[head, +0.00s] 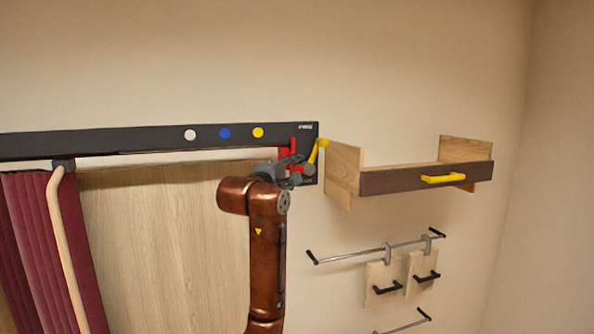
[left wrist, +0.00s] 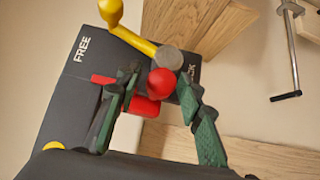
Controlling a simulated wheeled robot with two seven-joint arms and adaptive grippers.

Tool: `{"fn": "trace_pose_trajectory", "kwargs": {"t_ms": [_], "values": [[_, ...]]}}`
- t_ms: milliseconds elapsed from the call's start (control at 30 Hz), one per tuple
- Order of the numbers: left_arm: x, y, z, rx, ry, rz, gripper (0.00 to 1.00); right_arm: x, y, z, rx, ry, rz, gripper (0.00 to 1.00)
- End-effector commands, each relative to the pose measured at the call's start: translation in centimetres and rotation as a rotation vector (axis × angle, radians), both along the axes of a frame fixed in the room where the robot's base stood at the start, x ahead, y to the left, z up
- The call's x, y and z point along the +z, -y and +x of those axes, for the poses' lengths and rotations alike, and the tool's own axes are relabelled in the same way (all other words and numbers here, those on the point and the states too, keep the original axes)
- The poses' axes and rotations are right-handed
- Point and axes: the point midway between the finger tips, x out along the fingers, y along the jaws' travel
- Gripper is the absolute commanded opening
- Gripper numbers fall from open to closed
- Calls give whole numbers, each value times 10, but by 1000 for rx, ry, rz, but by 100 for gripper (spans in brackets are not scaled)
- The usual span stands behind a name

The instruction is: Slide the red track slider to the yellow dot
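The red track slider (head: 293,147) sits at the right end of the black track (head: 100,143), right of the yellow dot (head: 258,132). In the left wrist view its round red knob (left wrist: 160,83) stands between the fingers of my left gripper (left wrist: 160,85). The fingers are apart, with a small gap at the left of the knob; whether the right finger touches it is unclear. The yellow dot also shows at the lower left of the wrist view (left wrist: 53,146). In the head view my left gripper (head: 297,172) partly hides the slider. My right gripper is out of view.
A yellow lever (head: 319,150) on a panel marked FREE is close beside the slider. A wooden shelf with a dark drawer front (head: 400,181) and yellow handle is at the right. A blue dot (head: 225,133) and white dot (head: 190,135) lie left. A red curtain (head: 30,240) hangs below.

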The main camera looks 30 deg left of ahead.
Motion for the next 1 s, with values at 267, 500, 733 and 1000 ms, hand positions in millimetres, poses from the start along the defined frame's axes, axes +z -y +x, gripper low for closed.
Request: {"fn": "trace_pose_trajectory", "kwargs": {"t_ms": [267,500,733,1000], "values": [[0,0,0,0,0,0,14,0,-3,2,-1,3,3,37],[1,1,0,-1,1,0,0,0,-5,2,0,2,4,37],[0,2,0,-3,1,0,0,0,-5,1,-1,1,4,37],[0,7,0,-20,0,0,0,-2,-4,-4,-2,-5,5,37]]}}
